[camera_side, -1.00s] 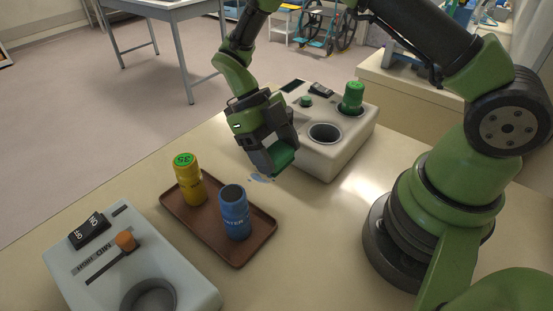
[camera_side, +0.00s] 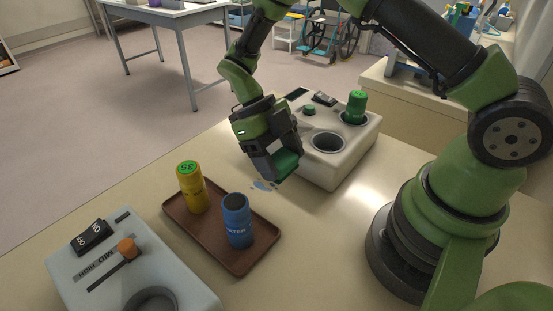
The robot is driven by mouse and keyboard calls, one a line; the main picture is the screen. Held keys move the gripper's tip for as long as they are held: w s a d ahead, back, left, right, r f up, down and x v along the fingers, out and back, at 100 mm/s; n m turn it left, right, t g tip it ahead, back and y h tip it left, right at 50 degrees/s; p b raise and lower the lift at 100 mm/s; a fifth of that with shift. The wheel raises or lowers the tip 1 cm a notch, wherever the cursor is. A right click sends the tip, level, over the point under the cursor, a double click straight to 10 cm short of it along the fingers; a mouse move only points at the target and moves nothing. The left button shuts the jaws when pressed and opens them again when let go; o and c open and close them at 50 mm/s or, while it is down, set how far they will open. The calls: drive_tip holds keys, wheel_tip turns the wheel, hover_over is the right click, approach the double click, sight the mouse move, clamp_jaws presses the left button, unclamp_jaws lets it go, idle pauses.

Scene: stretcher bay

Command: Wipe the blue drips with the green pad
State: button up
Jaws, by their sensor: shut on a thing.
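My gripper (camera_side: 275,162) is shut on the green pad (camera_side: 286,165), which it holds low at the table, beside the beige device. Whether the pad touches the tabletop is hard to tell. The blue drips (camera_side: 263,185) show as small bluish spots on the table just below and left of the pad. Any drips under the pad are hidden.
A brown tray (camera_side: 226,250) holds a yellow bottle (camera_side: 192,188) and a blue bottle (camera_side: 237,221). The beige device (camera_side: 341,163) with a green bottle (camera_side: 355,107) stands right of my gripper. A grey control box (camera_side: 130,270) is at the front left.

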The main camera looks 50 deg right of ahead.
sight(288, 203)
drive_tip(key=shift+f, duration=3.8)
drive_tip(key=shift+w+r, duration=0.4)
drive_tip(key=shift+w, duration=0.05)
drive_tip(key=shift+w+f, duration=0.25)
drive_tip(key=shift+w, duration=2.85)
drive_tip(key=shift+s, duration=3.5)
drive_tip(key=shift+s+a, duration=0.1)
drive_tip(key=shift+a, duration=0.05)
drive_tip(key=shift+w, duration=3.55)
drive_tip(key=shift+s, duration=3.5)
drive_tip(key=shift+r, duration=4)
